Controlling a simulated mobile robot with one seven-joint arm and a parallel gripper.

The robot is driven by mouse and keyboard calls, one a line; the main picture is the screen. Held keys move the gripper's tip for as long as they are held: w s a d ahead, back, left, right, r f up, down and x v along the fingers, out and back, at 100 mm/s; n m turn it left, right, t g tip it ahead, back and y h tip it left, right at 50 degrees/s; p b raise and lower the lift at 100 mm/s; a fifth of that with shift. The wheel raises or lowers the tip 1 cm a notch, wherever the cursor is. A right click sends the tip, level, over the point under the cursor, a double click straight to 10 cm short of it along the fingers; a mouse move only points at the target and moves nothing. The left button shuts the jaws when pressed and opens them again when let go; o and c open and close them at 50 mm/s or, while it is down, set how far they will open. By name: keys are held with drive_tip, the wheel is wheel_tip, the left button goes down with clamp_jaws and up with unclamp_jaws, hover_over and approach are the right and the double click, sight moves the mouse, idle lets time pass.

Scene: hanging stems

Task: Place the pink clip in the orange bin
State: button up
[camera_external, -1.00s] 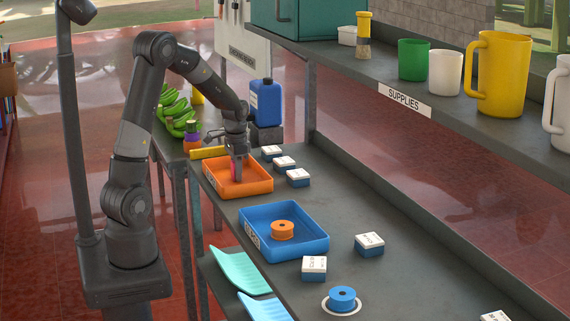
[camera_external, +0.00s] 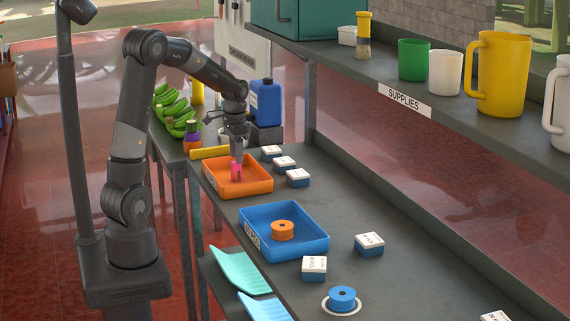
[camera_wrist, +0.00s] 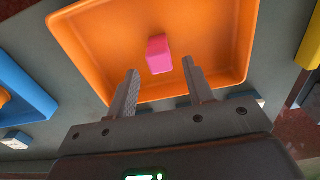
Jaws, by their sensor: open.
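The pink clip (camera_external: 236,168) is inside the orange bin (camera_external: 254,187), near its back left part. In the wrist view the pink clip (camera_wrist: 159,54) rests against the orange floor of the bin (camera_wrist: 95,40), beyond my fingertips and apart from them. My gripper (camera_external: 238,150) is above the bin, pointing down. In the wrist view my gripper (camera_wrist: 160,75) has its two fingers spread apart, with nothing held between them.
A blue bin (camera_external: 305,245) holding an orange spool (camera_external: 282,230) stands in front. Small white-topped boxes (camera_external: 298,177) sit right of the orange bin. A yellow bar (camera_external: 209,153) and a blue jug (camera_external: 266,103) are behind it. The shelf (camera_external: 440,115) overhangs the right.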

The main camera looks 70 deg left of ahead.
wheel_tip(320, 180, up, 6)
drive_tip(key=shift+f, duration=0.15)
drive_tip(key=s+d+r+t, duration=0.2)
drive_tip(key=s+d+r, duration=0.1)
drive_tip(key=s+d, duration=0.5)
drive_tip(key=s+d+r+t, duration=0.3)
drive_tip(key=s+d, duration=0.4)
drive_tip(key=d, duration=0.8)
drive_tip(key=shift+s+t, duration=0.3)
drive_tip(key=shift+s, duration=0.1)
